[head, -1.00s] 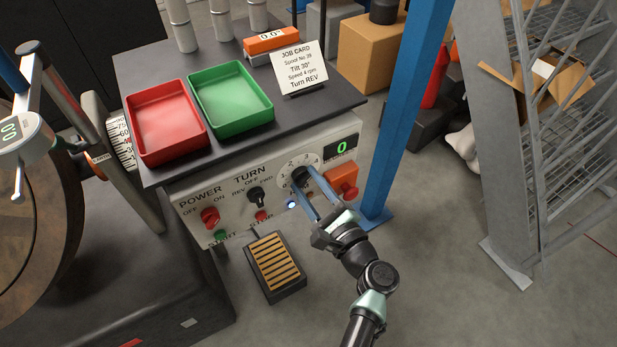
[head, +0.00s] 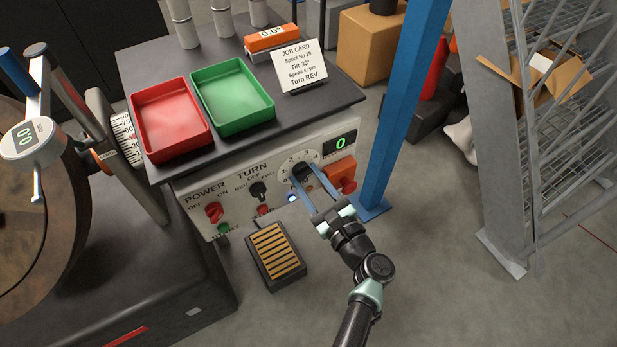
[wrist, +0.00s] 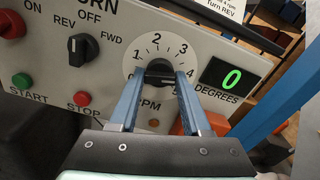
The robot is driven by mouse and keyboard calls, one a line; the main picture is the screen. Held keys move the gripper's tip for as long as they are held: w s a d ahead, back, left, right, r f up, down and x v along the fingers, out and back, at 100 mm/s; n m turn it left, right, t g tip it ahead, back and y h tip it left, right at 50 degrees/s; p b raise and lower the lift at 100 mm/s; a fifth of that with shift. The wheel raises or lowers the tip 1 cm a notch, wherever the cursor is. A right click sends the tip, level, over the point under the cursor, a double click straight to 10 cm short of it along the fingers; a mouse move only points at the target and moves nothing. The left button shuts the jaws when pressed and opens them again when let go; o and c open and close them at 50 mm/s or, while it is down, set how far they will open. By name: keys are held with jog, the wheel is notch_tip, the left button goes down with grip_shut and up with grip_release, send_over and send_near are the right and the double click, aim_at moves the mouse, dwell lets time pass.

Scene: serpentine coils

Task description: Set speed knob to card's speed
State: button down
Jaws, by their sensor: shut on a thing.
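The black speed knob (wrist: 159,68) sits in a white dial (wrist: 136,49) marked with numbers up to 5, above the letters "PM". My gripper (wrist: 160,77) has its two blue fingers on either side of the knob and is shut on it. The fingers hide part of the dial, and I cannot tell which number the knob points to. In the head view my gripper (head: 303,178) reaches the knob from the lower right.
Left of the dial are the TURN knob (wrist: 82,47), red POWER knob (wrist: 10,23), START button (wrist: 21,80) and STOP button (wrist: 82,98). A green display (wrist: 230,78) reads 0. A blue post (head: 400,110) stands right of the panel. A foot pedal (head: 275,252) lies below.

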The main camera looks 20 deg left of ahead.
jog(key=shift+f, duration=0.1)
jog(key=shift+c, duration=1.8)
grip_release()
jog(key=v, duration=1.3)
jog(key=shift+p, duration=0.3)
